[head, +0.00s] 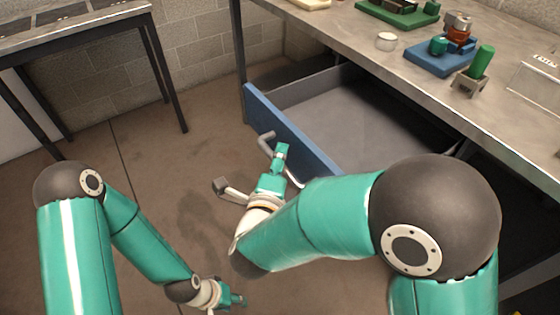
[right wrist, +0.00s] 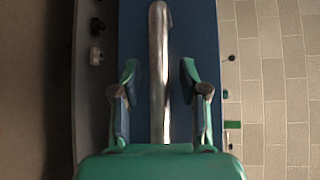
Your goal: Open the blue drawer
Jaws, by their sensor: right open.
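The blue drawer (head: 306,138) under the workbench is pulled well out, and its grey inside looks empty. Its curved metal handle (head: 266,141) is on the blue front and is partly hidden by my right gripper (head: 281,153). In the right wrist view the handle (right wrist: 159,50) runs upright between the two fingers of my right gripper (right wrist: 159,88). These fingers are apart, with a visible gap on each side of the handle. My left gripper (head: 236,300) is low over the floor, away from the drawer; its fingers are too small to judge.
The workbench top (head: 400,62) carries a blue fixture (head: 440,58), a green fixture (head: 397,12), a green cylinder on a metal stand (head: 482,62) and a round white piece (head: 387,41). Another table (head: 75,28) stands at the left. Floor between the tables is clear.

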